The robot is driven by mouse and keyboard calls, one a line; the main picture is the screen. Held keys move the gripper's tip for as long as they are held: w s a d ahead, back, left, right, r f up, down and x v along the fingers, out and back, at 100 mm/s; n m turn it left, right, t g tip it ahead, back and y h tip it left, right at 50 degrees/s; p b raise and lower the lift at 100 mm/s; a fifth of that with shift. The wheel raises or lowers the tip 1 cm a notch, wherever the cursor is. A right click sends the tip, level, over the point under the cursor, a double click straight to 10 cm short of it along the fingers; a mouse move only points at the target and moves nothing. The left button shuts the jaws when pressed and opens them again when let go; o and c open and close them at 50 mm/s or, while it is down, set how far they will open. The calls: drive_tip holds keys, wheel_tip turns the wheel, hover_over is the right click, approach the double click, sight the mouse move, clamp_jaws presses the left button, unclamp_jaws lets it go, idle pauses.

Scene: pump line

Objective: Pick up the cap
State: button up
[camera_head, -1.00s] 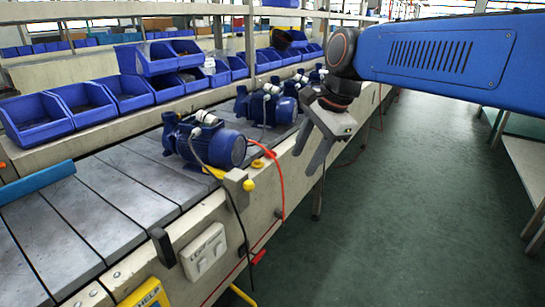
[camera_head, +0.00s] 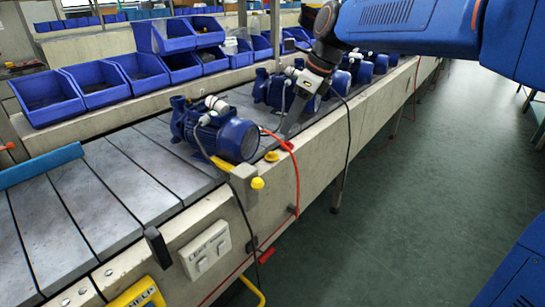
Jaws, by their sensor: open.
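A small round yellow piece, which looks like the cap (camera_head: 271,156), lies on the near rim of the conveyor, just right of the nearest blue pump (camera_head: 228,138). My gripper (camera_head: 288,128) points down above the conveyor rim, behind and slightly right of the yellow piece and apart from it. Its grey fingers are seen edge-on and hold nothing that I can see. A red cable end (camera_head: 287,145) lies close to the yellow piece, on its right.
More blue pumps (camera_head: 358,68) stand farther along the conveyor (camera_head: 95,190). Blue bins (camera_head: 100,85) line the shelf behind it. A yellow knob (camera_head: 257,183) and a grey bracket (camera_head: 243,188) stick out at the front edge. The green floor at right is open.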

hover_over(273, 153)
drive_tip(key=d, duration=0.3)
wheel_tip(273, 153, down, 6)
drive_tip(key=shift+s+a+x, duration=0.15)
drive_tip(key=shift+s+x, duration=0.05)
drive_tip(key=shift+x, duration=1.15)
drive_tip(key=shift+s+a+x, duration=0.1)
drive_tip(key=shift+s+x, duration=0.05)
drive_tip(key=shift+x, duration=1.15)
drive_tip(key=shift+r, duration=0.1)
drive_tip(key=c, duration=0.8)
